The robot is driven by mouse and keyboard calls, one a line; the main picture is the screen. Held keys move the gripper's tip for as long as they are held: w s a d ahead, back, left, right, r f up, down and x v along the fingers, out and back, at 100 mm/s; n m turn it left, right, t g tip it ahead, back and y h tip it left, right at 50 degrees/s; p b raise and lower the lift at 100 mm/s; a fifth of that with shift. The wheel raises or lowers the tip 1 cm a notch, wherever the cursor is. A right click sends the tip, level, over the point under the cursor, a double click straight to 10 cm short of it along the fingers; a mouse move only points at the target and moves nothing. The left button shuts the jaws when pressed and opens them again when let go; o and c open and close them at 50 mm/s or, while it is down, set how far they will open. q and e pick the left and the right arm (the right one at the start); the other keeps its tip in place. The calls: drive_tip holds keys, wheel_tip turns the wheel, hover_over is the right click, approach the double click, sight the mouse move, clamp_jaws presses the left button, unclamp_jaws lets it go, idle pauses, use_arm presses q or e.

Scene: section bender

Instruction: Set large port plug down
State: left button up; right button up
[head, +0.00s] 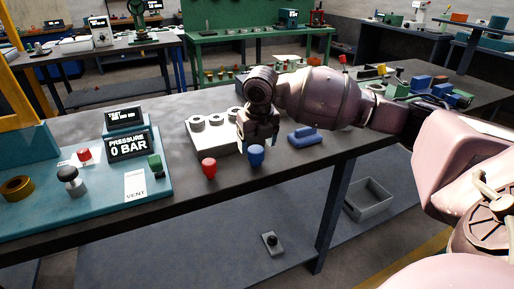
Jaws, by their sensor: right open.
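A blue plug (256,156) stands upright near the front edge of the dark workbench (290,172). A red plug (208,169) stands upright to its left, also near the edge. The two look close in size, and no label shows which is the large port plug. My right gripper (259,144) points down directly over the blue plug, with its fingers open at the plug's top. Whether the fingertips touch it cannot be told. My left gripper is not in view.
A pale block with several grey rings (205,138) sits behind the plugs. A blue handled object (303,136) lies to the right. The teal test panel (110,188) with a "0 BAR" display (128,145) is at left. A grey bin (368,199) sits on the lower shelf.

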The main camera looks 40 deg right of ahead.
sight(258, 152)
wheel_tip(258, 152, up, 9)
drive_tip(key=s+p, duration=0.1)
drive_tip(key=shift+s+a+r+p, duration=0.2)
drive_tip(key=shift+s+p, duration=0.05)
drive_tip(key=shift+p, duration=0.15)
drive_tip(key=shift+f, duration=0.1)
idle(0.3)
